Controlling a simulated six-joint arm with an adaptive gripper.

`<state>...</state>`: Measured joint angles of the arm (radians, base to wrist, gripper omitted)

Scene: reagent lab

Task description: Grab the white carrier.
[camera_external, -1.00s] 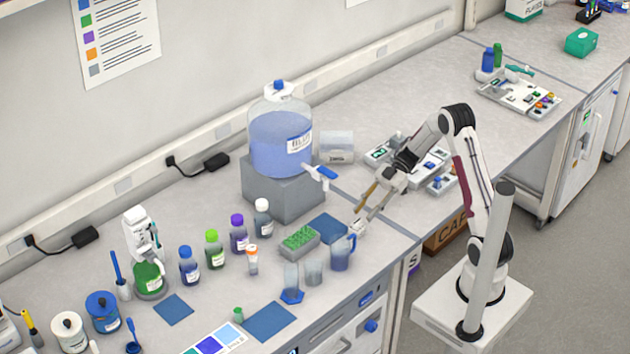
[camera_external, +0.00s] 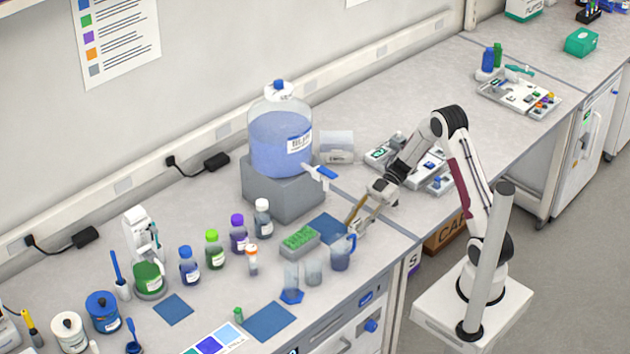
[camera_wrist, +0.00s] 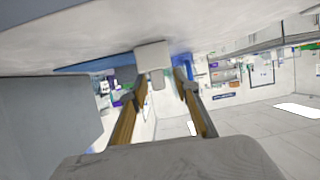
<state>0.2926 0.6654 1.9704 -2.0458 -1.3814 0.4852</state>
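The white carrier (camera_wrist: 152,56) is a small pale block with a short tab, just ahead of my fingertips in the wrist view. In the external view it is tiny and partly hidden by my gripper, between the blue pad (camera_external: 327,228) and the blue-handled jug (camera_external: 341,254). My gripper (camera_external: 357,222) is low over the bench there. In the wrist view its two fingers (camera_wrist: 160,78) are apart, one on each side of the carrier's tab. I cannot tell whether they touch it.
The green rack (camera_external: 299,241) and clear beakers (camera_external: 314,272) stand left of the gripper. The blue dispenser (camera_external: 281,142) sits on a grey block (camera_external: 283,190) behind. Trays (camera_external: 437,172) lie to the right. The bench's front edge is close by.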

